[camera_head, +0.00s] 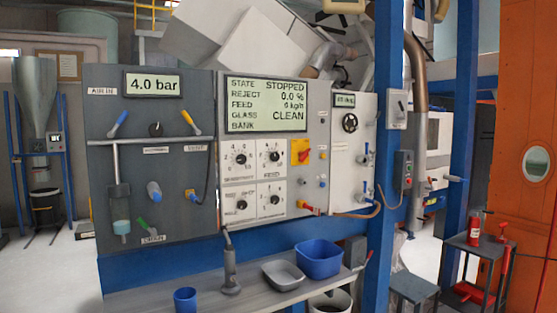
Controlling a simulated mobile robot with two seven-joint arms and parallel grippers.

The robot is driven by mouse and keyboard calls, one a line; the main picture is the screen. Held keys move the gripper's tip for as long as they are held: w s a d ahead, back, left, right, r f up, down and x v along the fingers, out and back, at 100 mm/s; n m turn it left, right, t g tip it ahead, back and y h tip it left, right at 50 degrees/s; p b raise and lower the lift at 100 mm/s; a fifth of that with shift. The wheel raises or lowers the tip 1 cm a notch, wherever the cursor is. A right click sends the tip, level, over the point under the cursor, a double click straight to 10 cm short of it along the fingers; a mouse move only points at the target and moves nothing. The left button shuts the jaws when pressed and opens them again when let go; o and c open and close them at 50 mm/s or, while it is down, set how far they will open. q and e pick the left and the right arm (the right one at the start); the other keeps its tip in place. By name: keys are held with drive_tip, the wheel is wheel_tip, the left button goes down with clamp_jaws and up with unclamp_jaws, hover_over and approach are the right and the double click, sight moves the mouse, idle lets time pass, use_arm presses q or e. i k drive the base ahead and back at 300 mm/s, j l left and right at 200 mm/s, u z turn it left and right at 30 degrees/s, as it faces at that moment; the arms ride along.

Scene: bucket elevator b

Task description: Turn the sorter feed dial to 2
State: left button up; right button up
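The sorter panel is a light grey board in the middle of the head view, with several black dials on white plates. The feed dial (274,157) is the upper right one, with the label FEED under it and small numbers around it. Its pointer is too small to read. The sensitivity dial (240,159) is to its left, and two more dials sit below. The screen (266,104) above reads STATE STOPPED, REJECT 0.0 %, FEED 0 kg/h, GLASS CLEAN; the BANK line looks blank. Neither of my grippers is in view.
A red-and-yellow switch (300,152) is right of the feed dial. A shelf (150,301) below the panels carries a blue cup (185,300), a grey upright fitting (230,268), a grey tray (283,275) and a blue bin (319,259). A blue post (384,130) stands to the right.

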sight(274, 157)
drive_tip(key=i+l, duration=0.25)
drive_tip(key=i+l+u, duration=0.1)
drive_tip(key=l, duration=0.3)
drive_tip(key=i+l+u, duration=0.1)
drive_tip(key=i+l, duration=0.4)
drive_tip(key=l, duration=0.2)
drive_tip(key=i+l+u, duration=0.1)
drive_tip(key=i+l, duration=0.3)
drive_tip(key=l, duration=0.35)
drive_tip(key=i+l+u, duration=0.1)
drive_tip(key=l, duration=0.25)
drive_tip(key=i+l, duration=0.3)
drive_tip(key=l+u, duration=0.05)
drive_tip(key=l, duration=0.05)
